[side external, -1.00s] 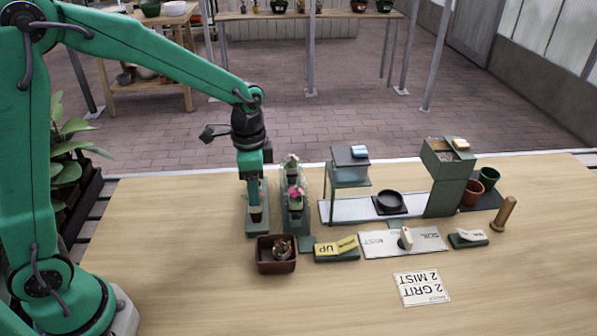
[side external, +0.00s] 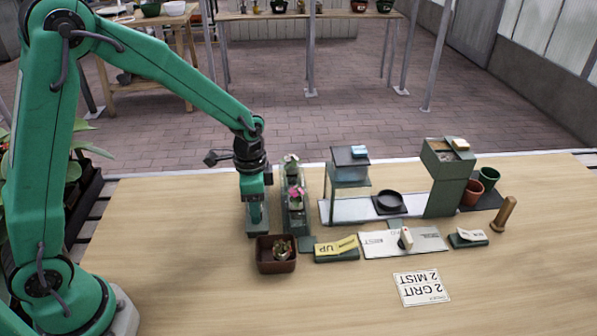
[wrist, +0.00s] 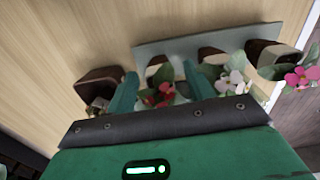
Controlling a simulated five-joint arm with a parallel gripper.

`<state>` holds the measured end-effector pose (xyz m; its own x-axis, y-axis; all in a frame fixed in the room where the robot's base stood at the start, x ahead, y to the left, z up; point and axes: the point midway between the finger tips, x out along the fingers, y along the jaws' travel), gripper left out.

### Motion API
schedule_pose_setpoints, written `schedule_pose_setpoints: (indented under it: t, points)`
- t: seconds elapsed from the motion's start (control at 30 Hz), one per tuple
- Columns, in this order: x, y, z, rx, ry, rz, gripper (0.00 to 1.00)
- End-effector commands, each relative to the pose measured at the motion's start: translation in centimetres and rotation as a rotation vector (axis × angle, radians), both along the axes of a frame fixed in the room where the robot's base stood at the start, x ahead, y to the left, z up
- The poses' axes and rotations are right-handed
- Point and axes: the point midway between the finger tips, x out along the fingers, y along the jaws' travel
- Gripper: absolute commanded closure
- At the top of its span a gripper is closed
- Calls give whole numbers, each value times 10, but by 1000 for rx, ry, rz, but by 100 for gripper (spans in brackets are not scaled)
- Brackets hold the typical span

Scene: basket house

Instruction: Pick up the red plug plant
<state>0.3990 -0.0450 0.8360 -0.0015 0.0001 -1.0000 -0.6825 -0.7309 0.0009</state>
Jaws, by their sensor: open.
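The red plug plant (wrist: 160,96) shows in the wrist view with red flowers, green leaves and a dark pot. My gripper (wrist: 160,84) is open, with one green finger on each side of the plant; contact cannot be told. In the side view my gripper (side external: 257,222) is low over the left green rack (side external: 258,233) and hides the red plant.
Close on the right stands another rack (side external: 296,230) with a pink-flowered plant (side external: 296,195) and a pale-flowered one (side external: 291,160). A brown planter (side external: 276,266) stands in front. Farther right are a covered stand (side external: 350,157) and signs.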

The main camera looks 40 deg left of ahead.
Motion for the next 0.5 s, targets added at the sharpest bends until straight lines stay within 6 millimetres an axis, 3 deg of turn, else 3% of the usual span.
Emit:
schedule_pose_setpoints:
  t: [0.2,0.5]
  points:
    - [0,0,-17,0,0,0,47]
    - [0,0,-18,0,-1,0,47]
